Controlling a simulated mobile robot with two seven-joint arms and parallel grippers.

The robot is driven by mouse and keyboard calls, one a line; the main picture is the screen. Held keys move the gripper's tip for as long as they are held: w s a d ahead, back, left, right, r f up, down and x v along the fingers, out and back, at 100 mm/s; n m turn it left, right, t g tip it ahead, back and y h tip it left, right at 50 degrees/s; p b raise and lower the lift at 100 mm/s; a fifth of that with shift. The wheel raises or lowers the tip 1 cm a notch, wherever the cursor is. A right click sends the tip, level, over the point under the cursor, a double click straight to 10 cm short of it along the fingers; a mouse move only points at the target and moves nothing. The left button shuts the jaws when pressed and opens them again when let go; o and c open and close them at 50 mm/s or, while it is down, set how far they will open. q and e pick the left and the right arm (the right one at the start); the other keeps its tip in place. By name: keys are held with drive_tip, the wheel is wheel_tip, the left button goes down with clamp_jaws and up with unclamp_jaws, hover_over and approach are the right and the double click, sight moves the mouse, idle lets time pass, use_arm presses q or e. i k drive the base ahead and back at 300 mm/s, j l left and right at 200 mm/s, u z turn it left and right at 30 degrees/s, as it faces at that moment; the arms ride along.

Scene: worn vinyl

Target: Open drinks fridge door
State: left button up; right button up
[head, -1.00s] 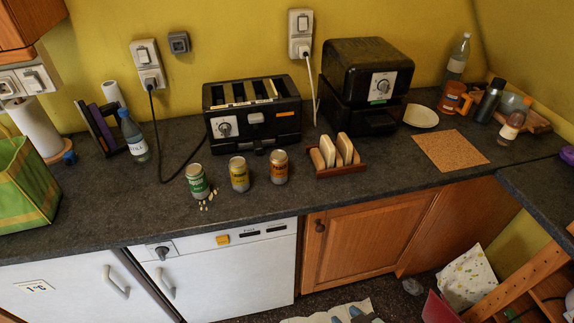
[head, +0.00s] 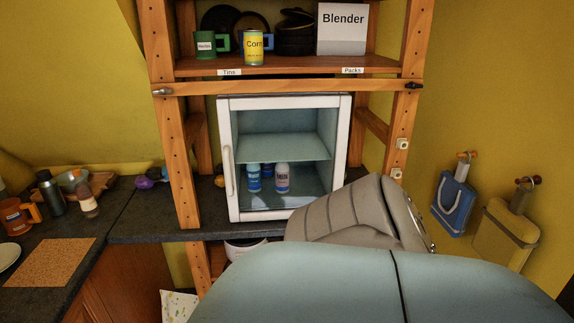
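The drinks fridge (head: 344,150) stands on the counter inside a wooden shelf frame, in the middle of the head view. Its white-framed glass door (head: 282,101) looks shut. A pale upright handle (head: 228,171) is on the door's left side. Through the glass I see a shelf and several blue and white bottles (head: 282,178) at the bottom. Neither of my grippers is in the head view.
Wooden posts (head: 178,160) flank the fridge. Above it, a shelf holds mugs, a Corn tin (head: 254,47) and a Blender box (head: 342,28). Bags (head: 454,199) hang at right.

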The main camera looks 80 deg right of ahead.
sight(343, 102)
drive_tip(key=k+z, duration=0.15)
drive_tip(key=z, duration=2.3)
drive_tip(key=i, duration=0.05)
